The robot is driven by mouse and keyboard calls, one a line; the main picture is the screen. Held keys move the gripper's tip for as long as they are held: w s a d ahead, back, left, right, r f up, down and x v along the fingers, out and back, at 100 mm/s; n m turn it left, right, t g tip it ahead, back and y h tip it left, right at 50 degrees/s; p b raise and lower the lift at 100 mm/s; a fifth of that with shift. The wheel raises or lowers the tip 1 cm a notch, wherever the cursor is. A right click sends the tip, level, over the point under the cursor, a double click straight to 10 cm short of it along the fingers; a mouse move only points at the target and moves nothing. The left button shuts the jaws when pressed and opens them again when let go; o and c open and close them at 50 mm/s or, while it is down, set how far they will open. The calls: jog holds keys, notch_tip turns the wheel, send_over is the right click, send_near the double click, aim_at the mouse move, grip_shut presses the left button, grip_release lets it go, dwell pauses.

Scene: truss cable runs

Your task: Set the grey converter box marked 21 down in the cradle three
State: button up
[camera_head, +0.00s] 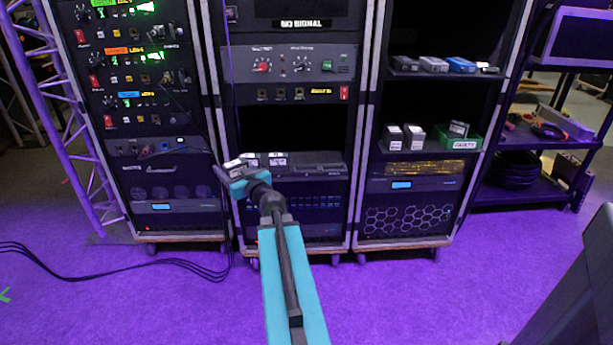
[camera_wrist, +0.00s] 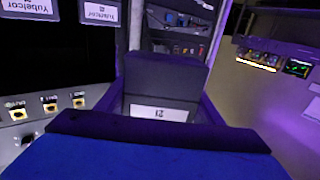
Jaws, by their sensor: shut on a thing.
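The grey converter box marked 21 (camera_wrist: 165,82) is in my gripper. Its white label shows 21 upside down in the wrist view. My gripper (camera_head: 236,172) is shut on it at the left front of the middle rack; the box is small and partly hidden in the head view. A dark shelf unit (camera_head: 318,160) in the middle rack lies just right of my gripper, with white labels near its left end. I cannot make out the cradle numbers, so I cannot tell which is cradle three.
Other small boxes (camera_head: 414,134) stand on a right-rack shelf beside a green bin (camera_head: 456,142). More lie on the shelf above (camera_head: 434,64). A truss (camera_head: 70,120) stands at left, and black cables (camera_head: 130,277) lie on the floor. The purple floor (camera_head: 400,300) in front is mostly clear.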

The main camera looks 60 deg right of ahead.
jog(key=s+d+f+m+g+h+b, duration=0.1)
jog(key=s+d+f+m+g+h, duration=0.1)
jog(key=s+d, duration=0.7)
jog(key=s+d+f+m+g+h+b, duration=0.1)
jog(key=s+d+f+m+g+h, duration=0.1)
jog(key=s+d+m+g+h, duration=0.2)
jog(key=s+d+m+h, duration=0.1)
jog(key=s+d+h, duration=0.2)
jog(key=s+d, duration=0.2)
jog(key=shift+s+d+f+g, duration=0.25)
jog(key=shift+s+d+g, duration=0.1)
jog(key=shift+d, duration=1.2)
jog(key=shift+b, duration=0.3)
jog(key=shift+w+a+f+b+x, duration=0.25)
jog(key=shift+b+x, duration=0.45)
jog(key=shift+x, duration=1.95)
jog(key=shift+w+a+f+b+x, duration=0.2)
jog(key=shift+b+x, duration=0.45)
jog(key=shift+x, duration=2)
jog(key=shift+w+a+f+b+x, duration=0.1)
jog(key=shift+w+f+b+x, duration=0.4)
jog(key=shift+x, duration=2.2)
jog(key=shift+s+r, duration=0.1)
jog(key=shift+s, duration=0.1)
jog(key=shift+f+b, duration=1.7)
jog(key=shift+b, duration=0.2)
jog(key=shift+f, duration=0.15)
jog(key=o, duration=1.3)
